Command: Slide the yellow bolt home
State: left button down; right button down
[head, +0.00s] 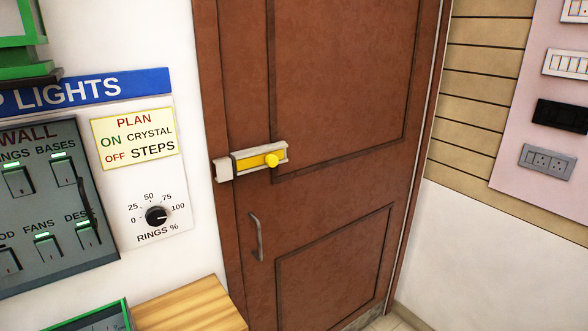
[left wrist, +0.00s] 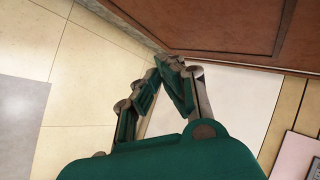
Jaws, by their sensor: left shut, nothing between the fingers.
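The yellow bolt (head: 253,161) lies level in a pale metal housing on the brown door (head: 335,85), left of centre in the head view. Its round yellow knob (head: 272,160) is near the right end of the housing. A pale keeper block (head: 223,170) sits at the left end, by the door's edge. I cannot tell whether the bar's tip is inside the keeper. My left gripper (left wrist: 166,64) is shut and empty in the left wrist view, above floor tiles near the foot of a brown panel. It is out of the head view, and no bolt shows near it. My right gripper is not in view.
A grey door handle (head: 257,237) sits below the bolt. Left of the door are a switch panel (head: 60,215), a rings dial (head: 156,215) and a wooden surface (head: 190,308). The space before the bolt looks clear.

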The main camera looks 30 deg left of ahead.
aim_at(263, 161)
pick_arm(q)
jog(key=w+a+r+m+t+y, duration=0.1)
jog(key=w+r, duration=0.3)
jog(key=r, duration=0.4)
jog(key=w+a+r+t+y, duration=0.1)
jog(key=w+a+r, duration=0.15)
jog(key=r, duration=0.45)
jog(key=s+a+r+y, duration=0.1)
jog(key=a+r+y, duration=0.2)
jog(key=r, duration=1.2)
jog(key=a+r+n+y, duration=0.1)
jog(key=a+r+y, duration=0.3)
jog(key=r, duration=1.2)
jog(key=shift+s+a+b, duration=0.3)
jog(key=shift+s+b, duration=0.1)
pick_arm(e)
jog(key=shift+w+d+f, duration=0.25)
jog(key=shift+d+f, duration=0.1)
pick_arm(q)
jog(key=shift+w+a, duration=0.1)
